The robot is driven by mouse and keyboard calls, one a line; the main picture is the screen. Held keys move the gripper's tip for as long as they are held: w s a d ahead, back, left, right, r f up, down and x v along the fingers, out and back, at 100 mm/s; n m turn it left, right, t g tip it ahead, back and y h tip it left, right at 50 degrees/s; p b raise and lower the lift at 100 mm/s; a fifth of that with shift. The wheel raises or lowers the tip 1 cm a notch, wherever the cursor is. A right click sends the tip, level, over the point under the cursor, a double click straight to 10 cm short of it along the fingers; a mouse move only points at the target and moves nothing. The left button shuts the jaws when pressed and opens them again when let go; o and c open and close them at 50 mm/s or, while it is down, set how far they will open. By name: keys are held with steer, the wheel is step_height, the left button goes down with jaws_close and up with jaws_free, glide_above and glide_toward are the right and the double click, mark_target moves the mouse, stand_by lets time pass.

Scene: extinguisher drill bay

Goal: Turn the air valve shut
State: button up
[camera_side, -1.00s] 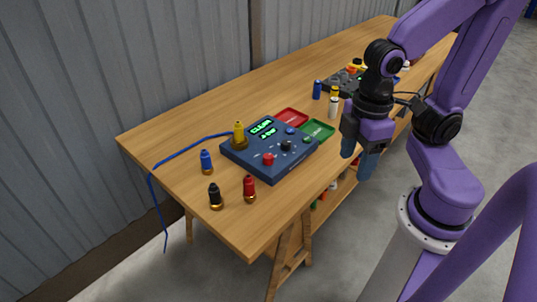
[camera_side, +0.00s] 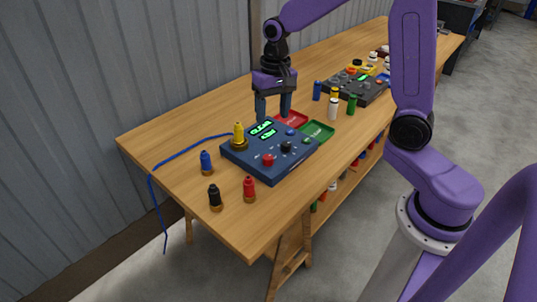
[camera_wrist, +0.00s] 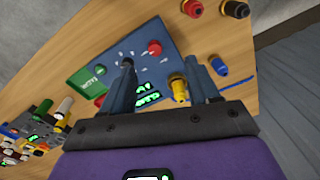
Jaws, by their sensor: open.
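A dark blue control box (camera_side: 262,164) sits on the table with lit green displays (camera_side: 262,131). It carries a red knob (camera_side: 268,159), a black knob (camera_side: 286,146) and a blue knob (camera_side: 290,131). I cannot tell which part is the air valve. A yellow fitting (camera_side: 238,134) stands at its left corner, where a blue hose (camera_side: 192,142) leads. My gripper (camera_side: 274,117) points down, open and empty, by the box's back edge.
Red (camera_side: 291,118) and green (camera_side: 318,130) trays adjoin the box. Blue (camera_side: 206,161), black (camera_side: 215,196) and red (camera_side: 249,188) fittings stand in front and left. Several small cylinders and a dark grey box (camera_side: 352,88) stand farther back. The table's back left is clear.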

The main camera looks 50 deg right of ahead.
steer(key=w+d+m, duration=0.2)
steer(key=w+d, duration=0.1)
glide_toward(268, 157)
steer(key=shift+m, duration=0.4)
step_height(268, 157, down, 9)
steer(key=shift+w+a, duration=0.1)
steer(key=shift+a, duration=0.05)
steer(key=c, duration=1)
